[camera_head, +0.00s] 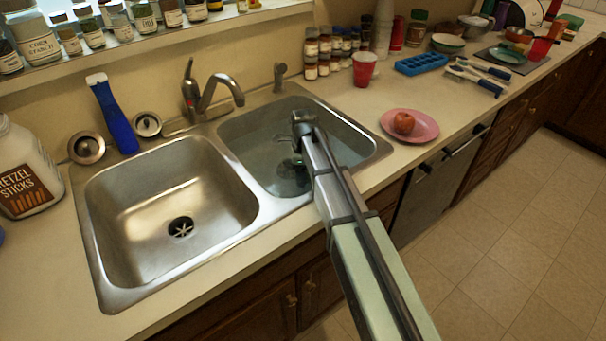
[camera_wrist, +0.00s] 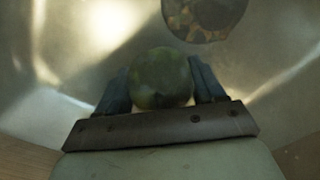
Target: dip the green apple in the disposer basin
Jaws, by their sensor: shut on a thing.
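The green apple (camera_wrist: 160,75) is dark and dull green in the wrist view. My gripper (camera_wrist: 162,88) is shut on it, with one dark finger on each side. In the head view my arm reaches over the right sink basin (camera_head: 240,140), and the gripper end points down inside it; the apple is hard to make out there. The right basin looks grey-blue, as if it holds water. A dark, mottled round drain (camera_wrist: 203,16) lies beyond the apple in the wrist view, up and to the right. I cannot tell whether the apple touches the water or basin floor.
The left basin (camera_head: 150,210) is empty, with a star-shaped drain (camera_head: 181,228). The faucet (camera_head: 212,92) stands behind the sink. A pink plate (camera_head: 428,128) with a reddish fruit (camera_head: 404,122) and a red cup (camera_head: 364,70) stand right of the sink. Counter clutter continues farther right.

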